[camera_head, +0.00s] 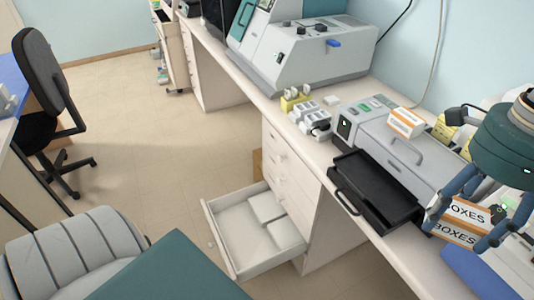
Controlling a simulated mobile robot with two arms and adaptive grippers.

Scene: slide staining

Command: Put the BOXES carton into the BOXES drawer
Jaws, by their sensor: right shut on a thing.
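The BOXES carton (462,214) is white and orange with black BOXES lettering on two faces. It is at the right, by the counter. My right gripper (461,213), with a dark green body and blue fingers, reaches down from the upper right and is shut on it. I cannot tell whether the carton still touches the counter. An open white drawer (224,247) stands out from the cabinet under the counter, lower left of the carton. Several white boxes (267,206) lie in it. No label is readable on the drawer. My left gripper is not in view.
A black tray (374,192) juts from a grey machine (398,139) over the counter edge, between carton and drawer. A small orange-white carton (406,122) sits on the machine. A larger instrument (310,65) stands behind. An office chair (45,85) is at left; the floor between is clear.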

